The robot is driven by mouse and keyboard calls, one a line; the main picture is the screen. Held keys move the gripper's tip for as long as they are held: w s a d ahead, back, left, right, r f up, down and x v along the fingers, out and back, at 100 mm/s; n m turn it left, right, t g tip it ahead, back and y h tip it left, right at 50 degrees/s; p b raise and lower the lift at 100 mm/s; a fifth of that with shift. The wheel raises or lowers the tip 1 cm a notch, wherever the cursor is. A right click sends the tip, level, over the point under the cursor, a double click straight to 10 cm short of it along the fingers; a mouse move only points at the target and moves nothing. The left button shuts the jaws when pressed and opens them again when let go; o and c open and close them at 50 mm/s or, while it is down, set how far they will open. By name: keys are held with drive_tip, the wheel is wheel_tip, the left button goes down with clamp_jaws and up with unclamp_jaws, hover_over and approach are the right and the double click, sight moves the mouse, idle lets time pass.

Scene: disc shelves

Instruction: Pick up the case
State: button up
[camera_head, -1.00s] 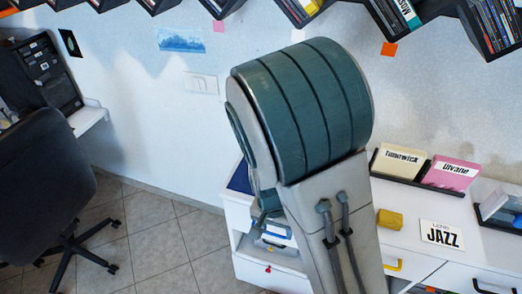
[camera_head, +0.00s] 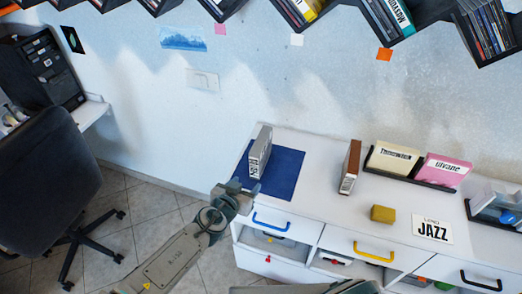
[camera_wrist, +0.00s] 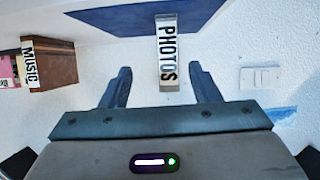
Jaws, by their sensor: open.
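A grey case (camera_head: 260,152) stands upright on a blue mat (camera_head: 287,172) at the left end of the white cabinet top. In the wrist view the grey case (camera_wrist: 168,62) reads PHOTOS on its spine. A brown case (camera_head: 350,167) stands upright further right; the wrist view shows it (camera_wrist: 52,66) labelled MUSIC. My gripper (camera_head: 238,187) is open and empty, in front of the grey case at the mat's left edge. In the wrist view its two fingers (camera_wrist: 159,74) are spread, with the grey case showing ahead between them. I cannot tell whether they touch it.
A yellow block (camera_head: 383,214), a JAZZ card (camera_head: 432,229) and a black rack (camera_head: 410,180) with Timmwick and Ulvane cases are further right on the cabinet (camera_head: 318,222). A dark chair (camera_head: 45,165) is at left. Zigzag shelves (camera_head: 432,30) hang above.

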sight(252, 167)
drive_tip(key=shift+t, duration=0.4)
drive_tip(key=x, duration=0.2)
drive_tip(key=b+x, duration=0.1)
drive_tip(key=x, duration=0.2)
drive_tip(key=a+b+x, duration=0.1)
drive_tip(key=x, duration=0.1)
drive_tip(key=shift+w+r, duration=0.25)
drive_tip(key=shift+w, duration=0.35)
drive_tip(key=shift+b+x, duration=0.3)
drive_tip(key=shift+x, duration=2.5)
drive_tip(key=shift+d+r, duration=0.15)
drive_tip(key=shift+r, duration=0.05)
clamp_jaws()
